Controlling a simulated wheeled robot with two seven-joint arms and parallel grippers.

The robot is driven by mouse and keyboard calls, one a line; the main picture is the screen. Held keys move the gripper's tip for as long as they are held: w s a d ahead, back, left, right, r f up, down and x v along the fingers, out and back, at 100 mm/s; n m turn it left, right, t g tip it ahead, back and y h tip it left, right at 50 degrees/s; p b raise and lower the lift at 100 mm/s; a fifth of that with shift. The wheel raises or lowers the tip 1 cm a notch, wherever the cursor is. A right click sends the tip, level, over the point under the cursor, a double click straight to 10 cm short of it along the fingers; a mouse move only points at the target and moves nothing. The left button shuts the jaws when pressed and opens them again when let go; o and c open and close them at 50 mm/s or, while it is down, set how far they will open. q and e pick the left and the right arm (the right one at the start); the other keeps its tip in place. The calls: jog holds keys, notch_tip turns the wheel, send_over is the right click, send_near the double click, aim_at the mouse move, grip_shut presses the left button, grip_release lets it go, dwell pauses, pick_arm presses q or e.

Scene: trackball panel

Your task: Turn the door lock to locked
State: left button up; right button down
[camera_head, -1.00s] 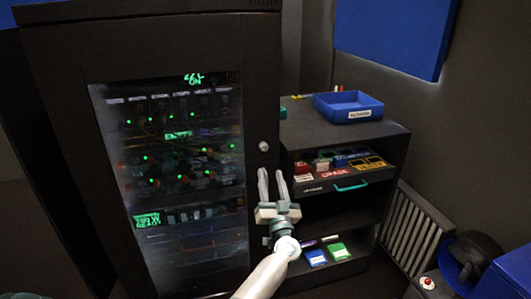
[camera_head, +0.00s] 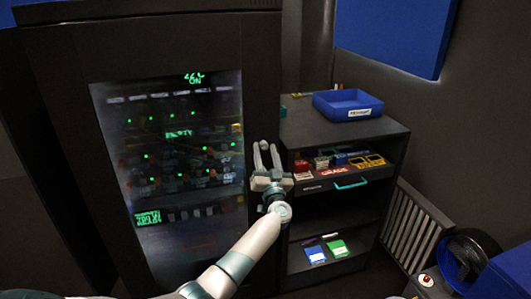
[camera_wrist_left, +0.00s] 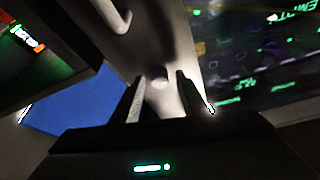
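The door lock is a small pale round knob (camera_head: 265,145) on the right side of the dark cabinet door's frame. It also shows in the left wrist view (camera_wrist_left: 158,76), where it appears between my fingertips. My left gripper (camera_head: 266,149) is open, its two fingers pointing up at the knob. In the left wrist view the left gripper (camera_wrist_left: 160,82) has a finger on each side of the knob, with gaps visible. I cannot tell whether the tips reach around it. The cabinet door (camera_head: 255,70) looks shut. The knob's turn position is too small to tell. My right gripper is not in view.
The door's glass pane (camera_head: 185,225) is left of the knob. A bar handle (camera_wrist_left: 117,16) shows near the knob.

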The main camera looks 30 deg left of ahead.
pick_arm(q)
jog(key=shift+c, duration=0.6)
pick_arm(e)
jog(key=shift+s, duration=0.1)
pick_arm(q)
grip_shut()
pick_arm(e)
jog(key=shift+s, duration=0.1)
